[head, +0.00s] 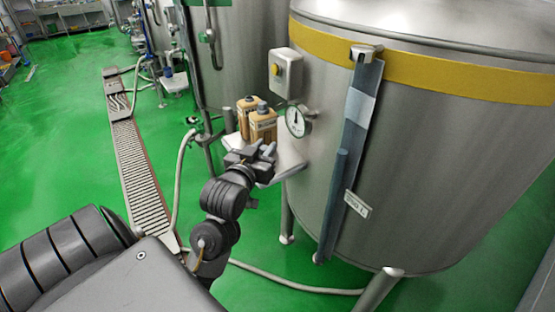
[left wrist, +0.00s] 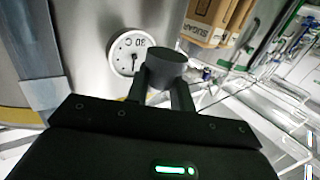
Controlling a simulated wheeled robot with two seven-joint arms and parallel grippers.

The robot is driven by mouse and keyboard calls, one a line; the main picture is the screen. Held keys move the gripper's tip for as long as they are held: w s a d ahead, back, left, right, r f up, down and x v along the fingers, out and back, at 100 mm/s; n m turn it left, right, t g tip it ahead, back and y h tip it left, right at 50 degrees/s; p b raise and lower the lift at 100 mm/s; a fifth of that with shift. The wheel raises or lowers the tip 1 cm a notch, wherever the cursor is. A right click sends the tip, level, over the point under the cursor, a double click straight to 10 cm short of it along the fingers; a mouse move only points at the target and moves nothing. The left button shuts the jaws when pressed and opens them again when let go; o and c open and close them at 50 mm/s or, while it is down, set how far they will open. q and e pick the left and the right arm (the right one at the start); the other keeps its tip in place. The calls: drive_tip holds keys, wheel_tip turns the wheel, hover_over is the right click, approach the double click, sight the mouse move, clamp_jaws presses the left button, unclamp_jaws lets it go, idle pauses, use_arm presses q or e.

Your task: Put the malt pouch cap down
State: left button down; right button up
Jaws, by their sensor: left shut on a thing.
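My left gripper (head: 264,152) is in front of the tank at the level of a small white shelf (head: 226,143). In the left wrist view the gripper (left wrist: 163,88) is shut on a dark grey round cap (left wrist: 166,66), which I take for the malt pouch cap. The cap is hard to make out in the head view. Two tan pouches, a front one (head: 263,126) and a rear one (head: 246,110), stand on the shelf just behind the gripper. In the left wrist view one reads SUGAR (left wrist: 205,30). My right gripper is not in view.
A round gauge (head: 298,121) sticks out from the tank (head: 430,170) right of the gripper. A grey box with a yellow button (head: 285,72) is above. A long blue-grey sight tube (head: 350,150) runs down the tank. A pale hose (head: 182,175) hangs left of the shelf.

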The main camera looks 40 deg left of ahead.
use_arm(q)
drive_tip(key=shift+s+a+y, duration=0.2)
drive_tip(key=shift+a+y, duration=0.1)
drive_tip(key=shift+a, duration=0.15)
drive_tip(key=shift+w+f+b, duration=0.2)
drive_tip(key=shift+b, duration=0.15)
drive_tip(key=w+b, duration=0.1)
drive_tip(key=f+b, duration=0.1)
drive_tip(key=b, duration=0.1)
drive_tip(key=shift+w+a+f, duration=0.15)
drive_tip(key=shift+w+a, duration=0.2)
drive_tip(key=shift+a, duration=0.05)
drive_tip(key=w+a+f+p, duration=0.1)
drive_tip(key=w+f, duration=0.1)
drive_tip(key=w, duration=0.1)
drive_tip(key=w+a+f+p, duration=0.1)
drive_tip(key=w+f, duration=0.1)
drive_tip(key=w, duration=0.1)
drive_tip(key=w+a+f+p, duration=0.1)
drive_tip(key=w+a+f, duration=0.1)
drive_tip(key=w+f, duration=0.1)
drive_tip(key=shift+w+p, duration=0.3)
drive_tip(key=shift+w, duration=0.2)
drive_tip(key=shift+w+a+f, duration=0.2)
drive_tip(key=shift+w+f, duration=0.25)
drive_tip(key=shift+f, duration=0.15)
wheel_tip(320, 180, down, 2)
drive_tip(key=shift+f+p, duration=0.15)
drive_tip(key=shift+p, duration=0.65)
drive_tip(key=shift+f, duration=0.4)
